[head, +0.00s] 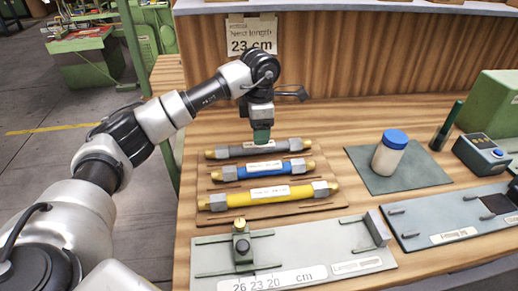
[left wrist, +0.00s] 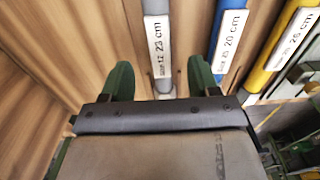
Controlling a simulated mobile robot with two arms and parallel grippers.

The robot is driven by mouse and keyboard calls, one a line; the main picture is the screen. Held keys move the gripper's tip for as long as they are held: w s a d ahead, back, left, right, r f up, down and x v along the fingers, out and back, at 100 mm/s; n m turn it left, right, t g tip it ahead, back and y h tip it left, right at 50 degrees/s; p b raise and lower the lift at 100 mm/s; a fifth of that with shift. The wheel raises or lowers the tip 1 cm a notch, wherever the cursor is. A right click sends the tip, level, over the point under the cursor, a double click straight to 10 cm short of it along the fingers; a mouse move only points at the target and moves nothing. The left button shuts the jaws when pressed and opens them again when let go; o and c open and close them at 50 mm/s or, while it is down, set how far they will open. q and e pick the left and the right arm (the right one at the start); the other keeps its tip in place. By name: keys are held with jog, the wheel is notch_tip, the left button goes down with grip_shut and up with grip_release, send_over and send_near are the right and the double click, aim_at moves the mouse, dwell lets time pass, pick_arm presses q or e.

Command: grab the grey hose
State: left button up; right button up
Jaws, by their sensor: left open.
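The grey hose (head: 232,152) lies at the back of a row of hoses on a wooden board, with metal nuts and brass tips at its ends. My left gripper (head: 262,138) points down just above its middle, and its fingers hide a little of it. In the left wrist view my open left gripper (left wrist: 160,78) has its two green fingers on either side of the grey hose (left wrist: 155,7), whose white label reads 23 cm. No contact with the hose shows, and I cannot tell the exact height. My right gripper is not in view.
The blue hose (head: 231,172) and yellow hose (head: 235,199) lie in front on the same board (head: 325,206). A blue-lidded jar (head: 389,155) stands right on a dark mat. A measuring fixture (head: 318,240) is at the front. A wooden panel (head: 340,60) rises behind, bearing a 23 cm sign.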

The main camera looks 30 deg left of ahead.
aim_at(259, 149)
pick_arm(q)
notch_tip(259, 149, down, 5)
jog(key=shift+f+p, duration=0.1)
jog(key=shift+p, duration=0.2)
jog(key=shift+c, duration=0.2)
jog(key=c, duration=1)
